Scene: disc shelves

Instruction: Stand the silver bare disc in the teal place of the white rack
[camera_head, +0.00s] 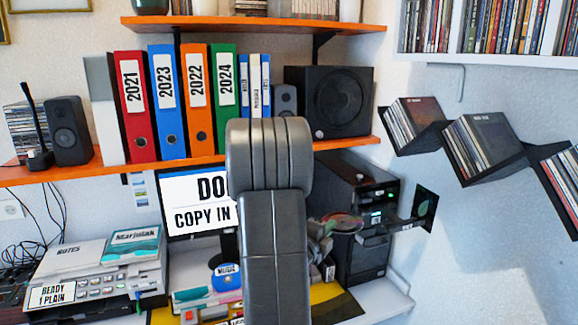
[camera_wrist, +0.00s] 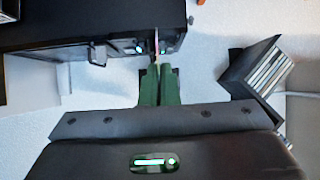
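A shiny bare disc (camera_head: 343,222) with reddish and greenish reflections shows right of my arm, in front of the black tower (camera_head: 362,262) in the head view. In the wrist view the disc (camera_wrist: 156,46) is a thin edge-on strip between the tips of my green fingers. My gripper (camera_wrist: 157,68) looks shut on the disc, close to the tower's front. In the head view my gripper (camera_head: 322,236) is mostly hidden behind my arm. I cannot make out a white rack with a teal place in either view.
An orange shelf (camera_head: 200,162) with binders and speakers crosses above the desk. Black wall shelves (camera_head: 487,165) with disc cases are at right. A dark square with a green leaf (camera_head: 424,208) is beside the tower. A printer (camera_head: 95,265) stands at left.

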